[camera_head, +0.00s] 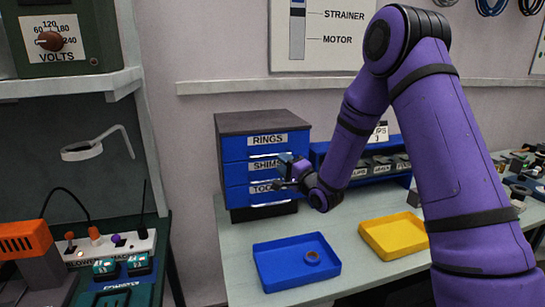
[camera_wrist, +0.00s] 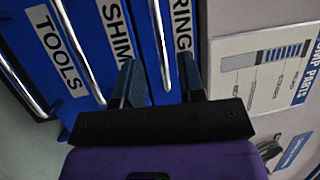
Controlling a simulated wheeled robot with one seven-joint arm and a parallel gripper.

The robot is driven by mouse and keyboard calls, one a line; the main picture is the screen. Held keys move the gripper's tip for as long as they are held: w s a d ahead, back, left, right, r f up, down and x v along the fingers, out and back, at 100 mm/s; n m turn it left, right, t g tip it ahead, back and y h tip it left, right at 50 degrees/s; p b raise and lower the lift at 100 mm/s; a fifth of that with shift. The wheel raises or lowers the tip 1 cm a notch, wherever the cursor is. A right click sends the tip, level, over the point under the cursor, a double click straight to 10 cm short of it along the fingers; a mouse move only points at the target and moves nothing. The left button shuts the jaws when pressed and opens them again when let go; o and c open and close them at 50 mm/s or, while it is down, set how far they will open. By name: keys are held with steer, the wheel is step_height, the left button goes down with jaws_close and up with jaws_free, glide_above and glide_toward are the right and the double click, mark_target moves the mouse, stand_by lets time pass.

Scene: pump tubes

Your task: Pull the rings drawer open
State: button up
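The rings drawer (camera_head: 235,147) is the top one of a blue three-drawer cabinet and looks shut. Its silver bar handle (camera_wrist: 161,45) shows in the wrist view beside the partly hidden RINGS label (camera_wrist: 183,28). My gripper (camera_head: 282,171) is at the right part of the cabinet front, around the level of the rings handle and the shims drawer. In the wrist view its two dark fingers (camera_wrist: 160,82) are spread apart, with the lower end of the rings handle showing between them. I see no finger touching the handle.
The shims drawer (camera_head: 235,171) and tools drawer (camera_head: 237,195) below look shut. A blue tray (camera_head: 265,270) with a small ring stands in front on the table, and a yellow tray (camera_head: 400,248) farther right. A blue parts rack (camera_head: 318,150) stands close to the cabinet's right.

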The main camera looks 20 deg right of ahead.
mark_target(272, 155)
steer(key=x, duration=0.5)
steer(key=shift+w+a, duration=0.15)
steer(key=shift+w, duration=0.2)
steer(key=shift+r, duration=0.1)
jaws_close()
